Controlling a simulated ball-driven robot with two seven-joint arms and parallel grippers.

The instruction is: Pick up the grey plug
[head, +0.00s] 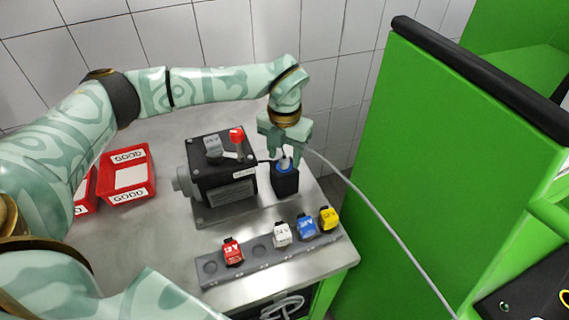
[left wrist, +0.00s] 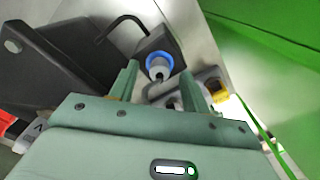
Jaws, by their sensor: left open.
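The grey plug (left wrist: 158,69) sits in the blue-ringed socket (left wrist: 155,58) of a black box; in the head view its pale top (head: 285,164) shows just below my left gripper (head: 286,148). In the left wrist view my left gripper (left wrist: 163,78) is open, with one finger on either side of the plug's line. I cannot tell whether the fingers touch the plug. A grey cable (head: 380,220) runs from near the gripper to the lower right. My right gripper is not in view.
A black pump unit (head: 225,175) with a red-knobbed lever stands left of the socket box (head: 285,182). A grey rail (head: 262,248) holds red, white, blue and yellow blocks in front. Red trays (head: 128,176) lie at left. A green cabinet (head: 445,150) stands close at right.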

